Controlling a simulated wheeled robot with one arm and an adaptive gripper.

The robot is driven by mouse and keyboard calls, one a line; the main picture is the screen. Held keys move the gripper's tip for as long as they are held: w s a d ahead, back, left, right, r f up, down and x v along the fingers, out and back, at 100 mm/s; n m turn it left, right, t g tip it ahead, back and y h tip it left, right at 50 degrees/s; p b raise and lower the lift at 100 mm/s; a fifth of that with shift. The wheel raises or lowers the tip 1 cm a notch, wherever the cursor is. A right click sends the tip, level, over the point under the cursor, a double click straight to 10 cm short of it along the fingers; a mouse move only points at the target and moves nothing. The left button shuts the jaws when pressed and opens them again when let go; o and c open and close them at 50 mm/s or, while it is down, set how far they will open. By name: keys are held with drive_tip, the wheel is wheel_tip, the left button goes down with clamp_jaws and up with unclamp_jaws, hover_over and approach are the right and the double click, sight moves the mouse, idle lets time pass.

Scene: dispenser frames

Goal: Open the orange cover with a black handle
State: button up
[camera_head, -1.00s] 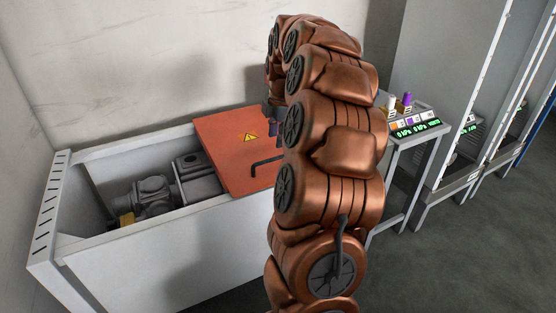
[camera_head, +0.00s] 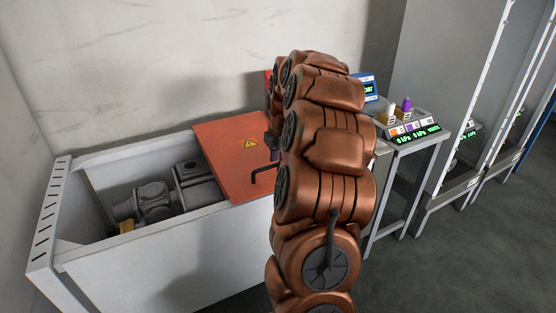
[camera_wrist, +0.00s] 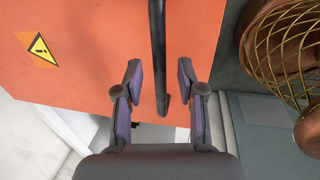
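The orange cover (camera_head: 228,160) with a yellow warning sign lies flat and closed over the right part of the white box. Its black handle (camera_head: 262,173) is near the front edge, partly hidden by my arm. In the wrist view the orange cover (camera_wrist: 85,65) fills the upper left and middle, and the black handle (camera_wrist: 158,50) runs down from the top edge. My gripper (camera_wrist: 160,72) is open, with one finger on each side of the handle in the picture and visible gaps to it. In the head view my arm hides most of the gripper.
The white box (camera_head: 150,270) is open on its left, showing a grey pump or motor (camera_head: 150,200). A wall stands close behind. To the right is a stand with a display panel (camera_head: 415,132) and purple and white knobs, then grey cabinets (camera_head: 450,80).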

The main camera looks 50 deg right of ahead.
clamp_jaws()
idle(0.6)
